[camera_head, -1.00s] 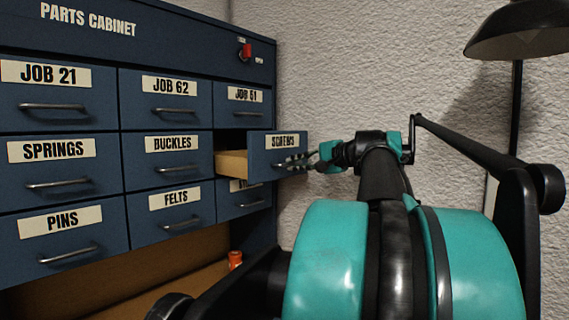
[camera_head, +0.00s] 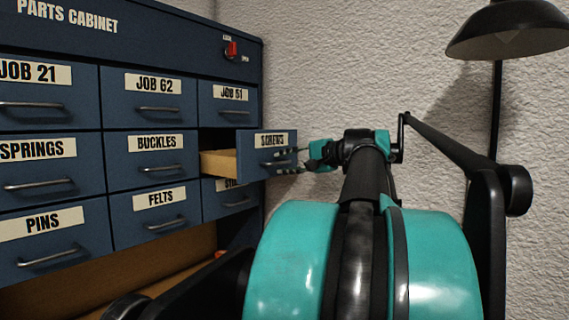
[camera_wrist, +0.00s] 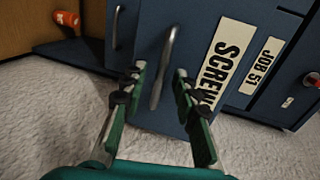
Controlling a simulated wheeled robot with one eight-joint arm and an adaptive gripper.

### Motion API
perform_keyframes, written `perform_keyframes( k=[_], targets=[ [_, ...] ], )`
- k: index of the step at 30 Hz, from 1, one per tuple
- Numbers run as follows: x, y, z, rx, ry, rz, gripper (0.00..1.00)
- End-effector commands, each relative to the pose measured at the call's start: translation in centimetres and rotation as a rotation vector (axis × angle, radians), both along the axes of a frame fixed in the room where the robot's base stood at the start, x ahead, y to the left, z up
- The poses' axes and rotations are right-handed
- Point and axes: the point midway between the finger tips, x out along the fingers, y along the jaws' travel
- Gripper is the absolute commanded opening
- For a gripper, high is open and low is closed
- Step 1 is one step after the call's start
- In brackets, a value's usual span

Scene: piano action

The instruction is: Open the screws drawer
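The screws drawer (camera_head: 247,168) is pulled out of the blue parts cabinet (camera_head: 190,50), and its light wooden side shows. Its front, with the SCREWS label (camera_wrist: 232,58), fills the middle of the wrist view. My gripper (camera_head: 297,160) is at the drawer front in the head view. In the wrist view the two fingers of my gripper (camera_wrist: 158,82) are spread apart, one on each side of the drawer's metal handle (camera_wrist: 163,68). A gap shows between each finger and the handle, so they do not seem to grip it.
The other drawers, such as BUCKLES (camera_head: 157,168) and JOB 51 (camera_head: 228,108), are shut. A red switch (camera_head: 231,49) is on the cabinet's upper right. An orange container (camera_wrist: 67,18) lies low by the cabinet. A lamp (camera_head: 508,30) hangs at the right.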

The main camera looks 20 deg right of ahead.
Motion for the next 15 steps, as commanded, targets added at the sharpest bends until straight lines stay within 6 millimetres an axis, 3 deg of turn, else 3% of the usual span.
perform_keyframes(
  k=[5, 15],
  targets=[
    [-0.6, -0.5, 0.2, 0.0, 0.0, -0.003, 0.3],
    [-4.4, -3.4, 1.1, 0.001, 0.0, -0.006, 0.3]
  ],
)
